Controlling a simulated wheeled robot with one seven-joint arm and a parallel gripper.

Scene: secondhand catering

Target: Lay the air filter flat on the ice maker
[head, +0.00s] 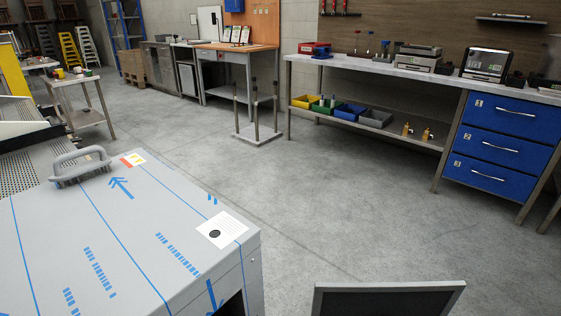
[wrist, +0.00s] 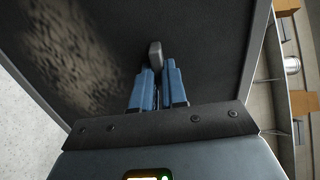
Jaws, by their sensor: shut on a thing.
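The air filter (head: 388,302) is a dark flat panel in a pale grey frame, at the bottom edge of the head view; only its far part shows. In the wrist view the filter (wrist: 205,45) fills most of the picture. My gripper (wrist: 157,75) has its blue fingers shut on a small grey tab of the filter. The gripper is out of the head view. A grey box-like unit, apparently the ice maker (head: 110,235), stands at the left with blue lines and arrows on its flat top. The filter is to its right, apart from it in the picture.
A grey-handled brush (head: 80,168) lies on the unit's far part. A white label (head: 221,229) is near its right edge. A workbench (head: 380,68) with blue drawers (head: 505,115) stands at the back right. A small stand (head: 258,133) is mid-floor. The concrete floor (head: 340,205) between is clear.

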